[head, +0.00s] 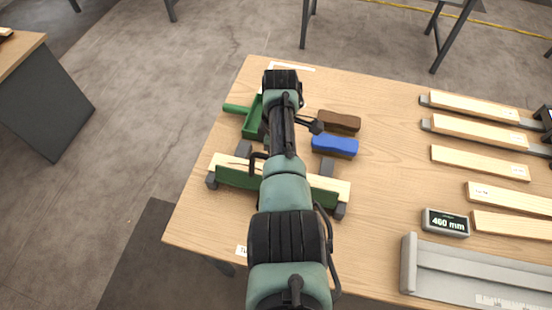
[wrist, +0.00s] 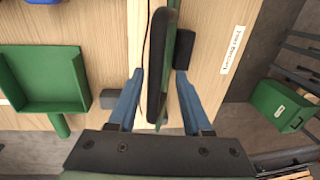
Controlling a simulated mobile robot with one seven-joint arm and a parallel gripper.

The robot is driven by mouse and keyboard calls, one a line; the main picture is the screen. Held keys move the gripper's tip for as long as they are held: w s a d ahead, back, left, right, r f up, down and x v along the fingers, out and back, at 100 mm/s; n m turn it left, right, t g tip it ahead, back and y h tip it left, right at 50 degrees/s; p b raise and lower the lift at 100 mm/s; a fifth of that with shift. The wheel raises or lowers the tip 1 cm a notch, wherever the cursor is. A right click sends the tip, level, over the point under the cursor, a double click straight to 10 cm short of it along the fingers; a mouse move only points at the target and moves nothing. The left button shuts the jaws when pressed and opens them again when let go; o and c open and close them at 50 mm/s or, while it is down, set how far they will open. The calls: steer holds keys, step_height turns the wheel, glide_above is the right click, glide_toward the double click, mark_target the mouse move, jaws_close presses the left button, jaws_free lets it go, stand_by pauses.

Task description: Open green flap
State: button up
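The green flap (head: 236,178) is a long strip along the front of a pale wooden plank (head: 222,160), with dark blocks at its ends. My arm crosses over its middle and hides part of it and my gripper in the head view. In the wrist view my gripper (wrist: 157,72) is open, with two blue fingers pointing to the flap. The green flap (wrist: 171,60) and a dark rounded bar beside it run between the fingers. The left finger is over the plank, the right one beside a dark block. I cannot tell whether either finger touches.
A green dustpan (head: 252,118), a brown block (head: 338,121) and a blue block (head: 335,146) lie behind the plank. Several wooden slats, a 460 mm display (head: 445,223) and a grey channel (head: 470,275) occupy the right. A green bin (wrist: 282,106) stands below the table edge.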

steer(key=shift+r, duration=0.1)
step_height(320, 180, up, 13)
steer(key=w+b, duration=0.1)
steer(key=shift+w+d+b, duration=0.25)
steer(key=shift+b, duration=0.05)
steer(key=shift+w, duration=0.1)
stand_by(1.0)
